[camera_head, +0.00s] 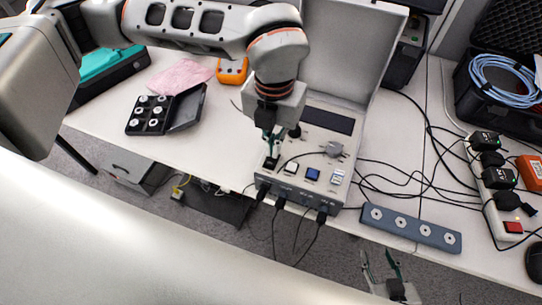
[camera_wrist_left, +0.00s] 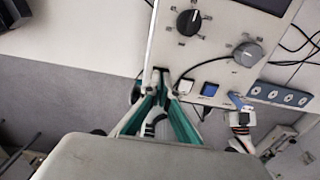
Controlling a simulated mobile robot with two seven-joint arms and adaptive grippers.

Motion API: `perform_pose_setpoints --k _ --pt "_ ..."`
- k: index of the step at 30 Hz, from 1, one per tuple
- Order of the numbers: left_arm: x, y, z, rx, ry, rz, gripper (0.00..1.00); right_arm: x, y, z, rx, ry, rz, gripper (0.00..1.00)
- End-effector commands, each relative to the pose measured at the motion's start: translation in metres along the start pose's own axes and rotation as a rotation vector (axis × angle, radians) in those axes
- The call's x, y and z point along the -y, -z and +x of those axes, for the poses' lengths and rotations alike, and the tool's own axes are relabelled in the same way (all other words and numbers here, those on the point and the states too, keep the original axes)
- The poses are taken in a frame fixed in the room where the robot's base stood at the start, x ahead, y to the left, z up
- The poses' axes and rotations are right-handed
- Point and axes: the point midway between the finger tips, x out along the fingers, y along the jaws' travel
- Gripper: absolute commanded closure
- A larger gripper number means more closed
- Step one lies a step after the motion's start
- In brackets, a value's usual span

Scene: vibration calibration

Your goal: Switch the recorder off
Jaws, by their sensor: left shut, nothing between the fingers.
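The recorder (camera_head: 318,150) is a light grey panel in an open case, with a dark display strip, knobs and buttons. A black knob (camera_wrist_left: 188,22), a grey knob (camera_wrist_left: 248,53), a white button (camera_wrist_left: 185,86) and a blue button (camera_wrist_left: 209,88) show in the left wrist view. My left gripper (camera_head: 270,160) is shut and empty, pointing down at the panel's front left corner, beside the white button. Its fingertips (camera_wrist_left: 160,76) hide what lies under them; I cannot tell whether they touch. My right gripper (camera_head: 382,266) is open and empty, low, off the table's front edge.
Black cables run from the recorder's front and right side. A blue-grey strip with several round fittings (camera_head: 411,228) lies to the right. A power strip (camera_head: 500,205) is at the far right. A black box of parts (camera_head: 165,110) and a pink cloth (camera_head: 181,77) lie left.

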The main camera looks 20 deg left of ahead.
Motion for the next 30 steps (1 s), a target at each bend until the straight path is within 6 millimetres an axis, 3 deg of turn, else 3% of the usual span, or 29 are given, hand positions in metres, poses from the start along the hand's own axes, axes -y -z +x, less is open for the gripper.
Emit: perform_pose_setpoints --k 21,30 --pt "0.000 -0.001 -0.056 0.005 0.000 -0.001 1.00 -0.013 0.048 -0.012 -0.049 -0.016 -0.009 0.60" --pt "0.000 0.000 -0.059 0.001 0.000 0.000 1.00 -0.014 0.051 -0.012 -0.053 -0.017 -0.010 0.60"
